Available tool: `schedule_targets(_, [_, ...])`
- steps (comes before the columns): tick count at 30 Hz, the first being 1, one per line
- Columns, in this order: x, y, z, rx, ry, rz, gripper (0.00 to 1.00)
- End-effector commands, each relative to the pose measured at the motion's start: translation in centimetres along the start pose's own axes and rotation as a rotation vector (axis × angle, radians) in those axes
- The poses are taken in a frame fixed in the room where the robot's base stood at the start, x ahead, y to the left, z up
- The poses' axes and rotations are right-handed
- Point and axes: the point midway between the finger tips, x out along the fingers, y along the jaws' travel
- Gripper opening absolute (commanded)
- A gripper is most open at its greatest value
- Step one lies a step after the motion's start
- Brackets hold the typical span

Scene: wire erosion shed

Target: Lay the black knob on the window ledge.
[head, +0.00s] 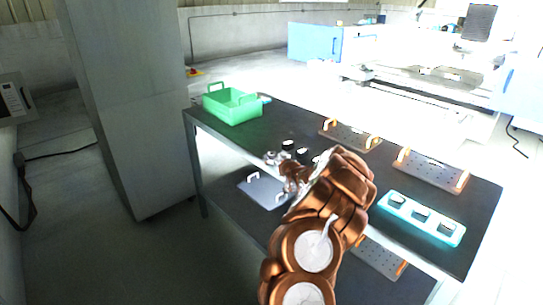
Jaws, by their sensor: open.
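Two small black-topped pieces stand close together on the dark table top; one is at the left (288,146) and one at the right (303,155). Either could be the black knob; they are too small to tell apart. My gripper (287,180) is at the end of my copper-coloured arm, just in front of these pieces in the picture. It is open, and I see nothing held in it. My arm hides part of the table beside it. I cannot make out a window ledge with certainty.
The table (300,122) also bears a green crate (232,108), a cyan tray (436,228) with several blocks, and perforated plates with orange handles (430,172). A grey plate (262,190) lies on the lower shelf. A tall grey cabinet (130,100) stands left; white machinery stands behind.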

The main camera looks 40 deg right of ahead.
Motion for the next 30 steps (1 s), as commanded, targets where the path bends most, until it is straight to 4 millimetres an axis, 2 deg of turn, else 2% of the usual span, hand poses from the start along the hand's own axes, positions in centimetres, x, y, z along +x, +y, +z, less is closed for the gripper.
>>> schedule_targets(15, [3.9, -0.2, -0.2, -0.003, 0.001, 0.000, 0.70])
schedule_targets(26, [4.3, -0.2, -0.1, 0.000, 0.001, 0.000, 0.70])
schedule_targets(30, [4.2, -0.2, -0.1, 0.000, 0.001, 0.000, 0.55])
